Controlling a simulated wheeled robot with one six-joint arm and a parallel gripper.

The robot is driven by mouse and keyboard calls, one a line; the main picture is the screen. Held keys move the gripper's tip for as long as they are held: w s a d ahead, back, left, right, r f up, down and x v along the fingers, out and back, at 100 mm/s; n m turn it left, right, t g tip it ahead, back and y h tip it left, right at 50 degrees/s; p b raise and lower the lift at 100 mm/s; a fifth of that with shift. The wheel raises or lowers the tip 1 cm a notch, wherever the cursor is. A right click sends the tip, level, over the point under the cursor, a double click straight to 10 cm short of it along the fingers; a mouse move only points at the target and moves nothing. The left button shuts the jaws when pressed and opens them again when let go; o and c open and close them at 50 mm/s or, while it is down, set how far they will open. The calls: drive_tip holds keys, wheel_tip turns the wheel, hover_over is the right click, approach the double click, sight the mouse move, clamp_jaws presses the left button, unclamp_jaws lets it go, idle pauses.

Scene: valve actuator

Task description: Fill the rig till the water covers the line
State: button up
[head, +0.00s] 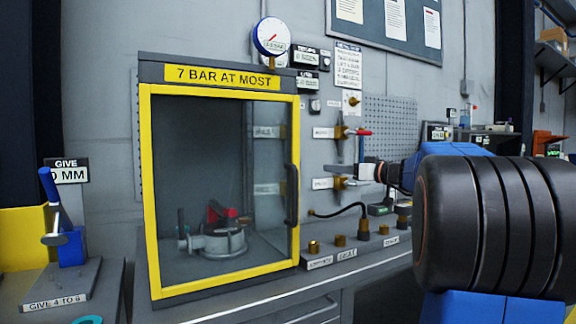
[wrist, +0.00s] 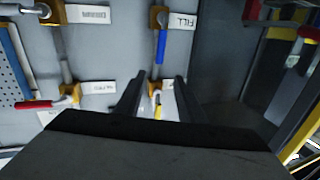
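The rig is a yellow-framed cabinet (head: 148,200) with a closed clear door. A grey flanged fitting with a red part (head: 217,240) stands inside. I cannot make out water or a line. The valve panel is right of the cabinet. In the wrist view, which shows it upside down, a FILL label (wrist: 183,19) sits beside a brass valve with a blue lever (wrist: 161,46). My gripper (wrist: 158,80) is open, its two fingers apart. The blue lever's end shows beyond and between the fingertips, apart from both. In the head view my gripper (head: 372,172) is near the lower brass valve (head: 340,182).
A valve with a red lever (wrist: 33,103) is at the left of the wrist view. A gauge (head: 271,36) stands above the cabinet. A blue-handled tool (head: 50,190) stands left of the cabinet.

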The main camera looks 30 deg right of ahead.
drive_tip(key=x, duration=1.8)
drive_tip(key=shift+w, duration=0.1)
clamp_jaws()
